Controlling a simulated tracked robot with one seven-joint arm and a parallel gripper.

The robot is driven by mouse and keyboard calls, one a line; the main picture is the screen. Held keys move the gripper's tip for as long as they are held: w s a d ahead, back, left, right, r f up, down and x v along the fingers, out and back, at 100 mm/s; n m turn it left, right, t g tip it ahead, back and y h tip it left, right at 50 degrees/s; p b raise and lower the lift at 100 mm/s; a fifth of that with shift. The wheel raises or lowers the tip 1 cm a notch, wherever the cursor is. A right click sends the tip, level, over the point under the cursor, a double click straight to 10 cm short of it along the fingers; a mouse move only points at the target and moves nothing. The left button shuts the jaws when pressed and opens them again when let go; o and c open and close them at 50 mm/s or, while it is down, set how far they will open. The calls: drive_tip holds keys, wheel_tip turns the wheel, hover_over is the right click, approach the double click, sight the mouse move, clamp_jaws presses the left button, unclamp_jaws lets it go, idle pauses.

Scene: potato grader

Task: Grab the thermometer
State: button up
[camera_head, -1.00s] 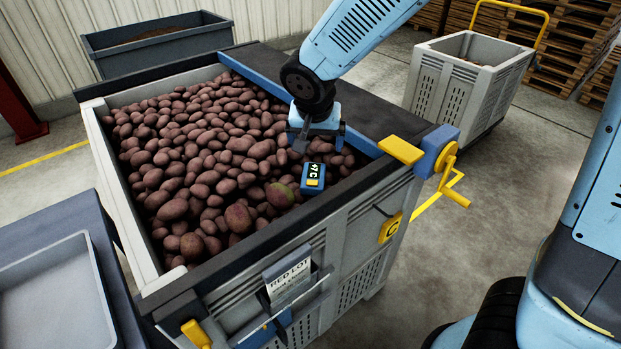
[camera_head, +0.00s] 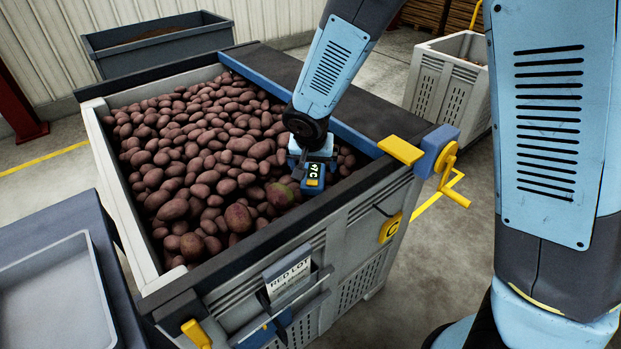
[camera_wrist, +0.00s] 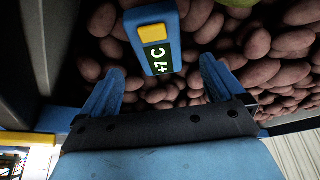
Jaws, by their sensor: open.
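The thermometer (camera_head: 313,178) is a small blue block with a dark display reading "+7 C" and a yellow button. It lies on the potatoes near the right front wall of the big crate. It also shows in the wrist view (camera_wrist: 153,40), at the top middle. My gripper (camera_head: 313,168) is right behind it in the head view. In the wrist view my gripper (camera_wrist: 158,80) is open, with its two blue fingers apart and the thermometer ahead of and between their lines.
Red potatoes (camera_head: 190,160) fill the grey crate (camera_head: 112,190) around the thermometer. A blue rail (camera_head: 350,134) and the dark front rim (camera_head: 260,226) border it closely. A yellow crank (camera_head: 452,180) sticks out at the crate's right corner. A grey tray (camera_head: 60,290) stands at left.

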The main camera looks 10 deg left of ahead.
sight(314, 174)
drive_tip(key=x, duration=0.3)
drive_tip(key=shift+s+f, duration=0.25)
drive_tip(key=shift+w+f, duration=0.3)
drive_tip(key=shift+f, duration=0.3)
drive_tip(key=shift+c, duration=0.4)
drive_tip(key=c, duration=1.2)
drive_tip(key=shift+r, duration=0.1)
drive_tip(key=shift+c, duration=0.2)
